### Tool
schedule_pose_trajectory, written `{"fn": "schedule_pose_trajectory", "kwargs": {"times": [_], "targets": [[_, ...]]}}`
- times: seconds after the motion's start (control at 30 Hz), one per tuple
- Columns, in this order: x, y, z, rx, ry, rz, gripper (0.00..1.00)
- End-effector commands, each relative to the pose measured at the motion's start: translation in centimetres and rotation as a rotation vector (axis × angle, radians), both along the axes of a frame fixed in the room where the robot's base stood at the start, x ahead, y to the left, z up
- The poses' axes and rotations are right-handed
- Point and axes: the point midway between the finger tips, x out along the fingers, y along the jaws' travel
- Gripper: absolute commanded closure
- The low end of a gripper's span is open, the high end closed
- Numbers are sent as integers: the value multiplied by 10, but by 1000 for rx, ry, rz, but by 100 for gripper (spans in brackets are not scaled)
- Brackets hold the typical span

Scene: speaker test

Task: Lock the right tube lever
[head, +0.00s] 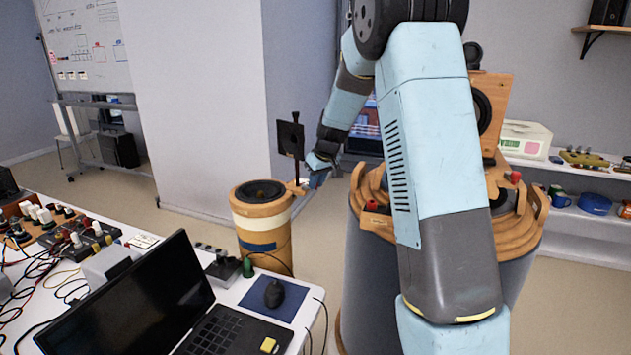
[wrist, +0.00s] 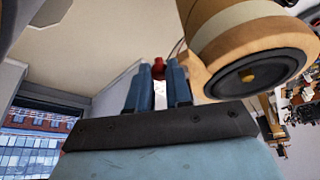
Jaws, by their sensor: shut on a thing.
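A wooden tube (head: 262,222) with a black speaker cone in its top stands left of my arm, behind the table. In the wrist view the tube (wrist: 222,45) is at the upper right, close beside my fingers. My gripper (head: 308,182) is at the tube's right edge, by its rim. In the wrist view my gripper (wrist: 158,84) has its two blue fingers shut on a small lever with a red end (wrist: 158,68) that shows between the tips. The fingers hide most of the lever, so its angle and whether it is locked cannot be told.
A large grey drum with a wooden ring (head: 532,232) stands at the right, partly behind my arm. A dark plate on a stand (head: 291,138) rises just behind the tube. The table in front holds a laptop (head: 140,305), a mouse (head: 274,293) and cables.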

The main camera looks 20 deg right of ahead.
Motion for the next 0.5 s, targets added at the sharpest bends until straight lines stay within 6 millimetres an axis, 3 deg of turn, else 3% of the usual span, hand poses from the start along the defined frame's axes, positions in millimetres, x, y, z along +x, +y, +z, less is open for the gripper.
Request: {"fn": "schedule_pose_trajectory", "kwargs": {"times": [0.5], "targets": [[-1, 6, 1, 3, -2, -51, 100]]}}
